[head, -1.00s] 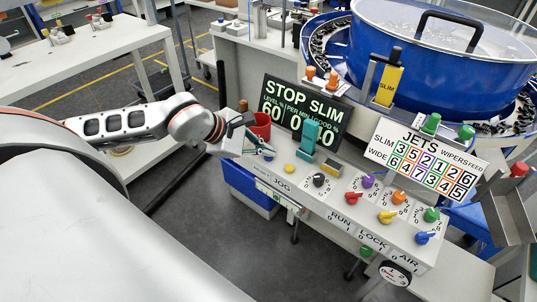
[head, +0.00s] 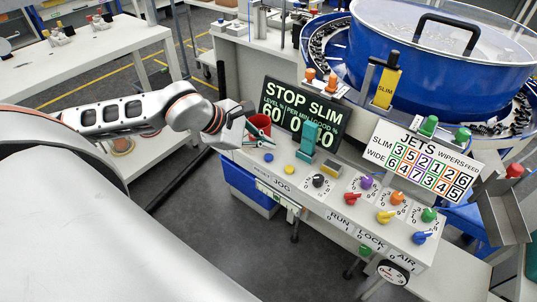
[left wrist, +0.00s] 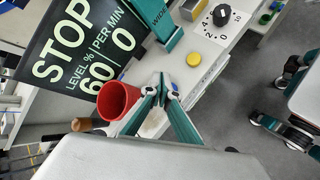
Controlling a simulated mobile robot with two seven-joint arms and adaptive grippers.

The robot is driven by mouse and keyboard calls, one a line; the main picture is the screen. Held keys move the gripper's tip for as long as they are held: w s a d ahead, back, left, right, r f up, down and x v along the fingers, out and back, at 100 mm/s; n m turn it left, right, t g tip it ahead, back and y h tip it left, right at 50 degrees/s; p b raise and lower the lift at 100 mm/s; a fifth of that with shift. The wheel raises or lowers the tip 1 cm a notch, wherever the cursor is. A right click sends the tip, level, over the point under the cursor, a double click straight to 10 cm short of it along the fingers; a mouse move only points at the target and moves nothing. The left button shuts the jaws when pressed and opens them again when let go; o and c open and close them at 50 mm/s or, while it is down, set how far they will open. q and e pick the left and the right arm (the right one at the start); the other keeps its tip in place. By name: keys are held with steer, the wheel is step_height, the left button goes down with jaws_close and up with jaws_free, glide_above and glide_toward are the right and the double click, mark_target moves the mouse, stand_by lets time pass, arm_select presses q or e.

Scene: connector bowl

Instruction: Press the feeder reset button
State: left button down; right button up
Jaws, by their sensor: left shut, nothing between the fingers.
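A blue button (head: 268,157) sits at the left end of the grey sloping control panel (head: 330,212), beside a yellow button (head: 289,169). My left gripper (head: 262,141) is shut and empty, just behind and above the blue button, with a visible gap in the head view. In the left wrist view its fingertips (left wrist: 161,88) are together, near the blue button (left wrist: 175,87), which is mostly hidden by a finger. The yellow button (left wrist: 194,59) shows clear of them. My right gripper is not in view.
A red cup (head: 260,124) stands close by the left gripper. Behind are the STOP SLIM display (head: 303,108) and a teal upright part (head: 309,138). Several knobs fill the panel to the right, below the JETS board (head: 424,163). A blue bowl feeder (head: 440,60) stands behind.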

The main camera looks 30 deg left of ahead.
mark_target(266, 158)
arm_select(q)
steer(key=shift+r+p, duration=0.6)
steer(key=shift+r, duration=1.25)
